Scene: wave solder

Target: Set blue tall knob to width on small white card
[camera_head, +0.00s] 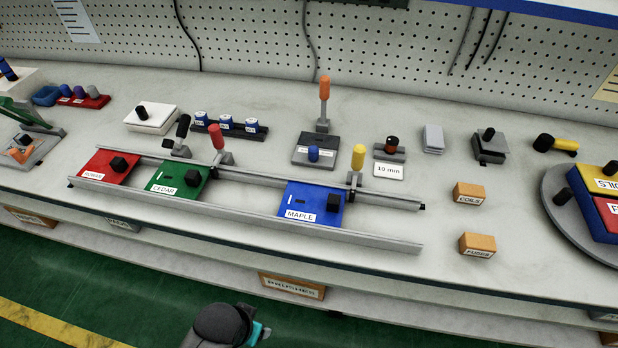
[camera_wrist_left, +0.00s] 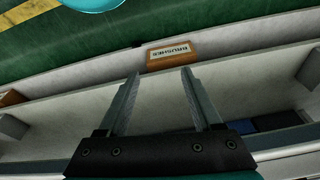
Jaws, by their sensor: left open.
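A short upright blue knob (camera_head: 314,154) stands on a dark grey block (camera_head: 302,147) at the middle back of the bench, in front of an orange-topped lever (camera_head: 324,92). I cannot tell for sure that it is the tall knob. A small white card (camera_head: 388,171) reading "10 min" lies to its right, in front of a dark knob on a grey block. No width marking is readable on it. My left gripper (camera_wrist_left: 159,76) is open and empty in the left wrist view, over the bench front with the "BRUSHES" label. My right gripper is not in view.
Two long rails (camera_head: 245,216) hold red, green and blue plates (camera_head: 310,203), with black, red and yellow-topped levers (camera_head: 358,157) behind. Orange boxes (camera_head: 468,193) and a round turntable (camera_head: 556,204) stand at right. A pegboard wall (camera_head: 270,40) closes the back.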

